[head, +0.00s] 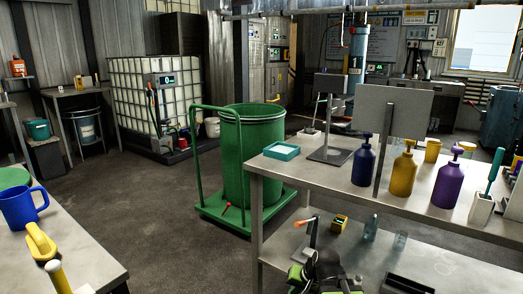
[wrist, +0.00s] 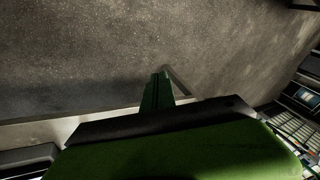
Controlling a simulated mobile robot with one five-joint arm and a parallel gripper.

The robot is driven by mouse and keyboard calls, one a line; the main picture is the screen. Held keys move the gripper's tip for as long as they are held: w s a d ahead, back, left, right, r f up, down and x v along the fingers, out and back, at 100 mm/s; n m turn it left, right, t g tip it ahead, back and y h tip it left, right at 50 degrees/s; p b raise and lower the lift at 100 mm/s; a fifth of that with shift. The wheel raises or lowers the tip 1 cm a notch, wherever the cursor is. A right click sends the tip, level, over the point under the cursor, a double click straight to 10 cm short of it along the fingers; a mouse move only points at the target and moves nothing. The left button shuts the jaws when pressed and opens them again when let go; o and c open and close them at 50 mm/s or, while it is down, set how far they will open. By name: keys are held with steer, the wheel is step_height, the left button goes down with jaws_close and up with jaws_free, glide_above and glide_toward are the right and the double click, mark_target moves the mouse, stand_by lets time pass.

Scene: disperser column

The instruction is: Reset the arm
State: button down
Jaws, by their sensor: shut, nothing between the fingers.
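My gripper (wrist: 158,92) shows in the wrist view as a narrow dark green shape at the middle, beyond a broad green and black body. It is shut and holds nothing. Grey speckled floor fills the view beyond it. In the head view, green and black parts of my arm show at the bottom, right of centre, in front of the workbench's lower shelf. I cannot make out the fingertips there.
A steel workbench (head: 286,172) on the right carries blue, yellow and purple pump bottles. A green drum (head: 250,160) stands on a green trolley (head: 215,212). A table at left holds a blue mug (head: 18,208). Open floor (head: 150,235) lies between.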

steer(key=s+d+f+n+g+h+p, duration=0.1)
steer(key=s+d+n+g+h, duration=0.25)
steer(key=s+d, duration=0.35)
step_height(320, 180, up, 33)
steer(key=s+a+p, duration=0.1)
steer(key=p, duration=3.2)
steer(key=shift+m, duration=0.45)
steer(key=shift+a+r, duration=0.1)
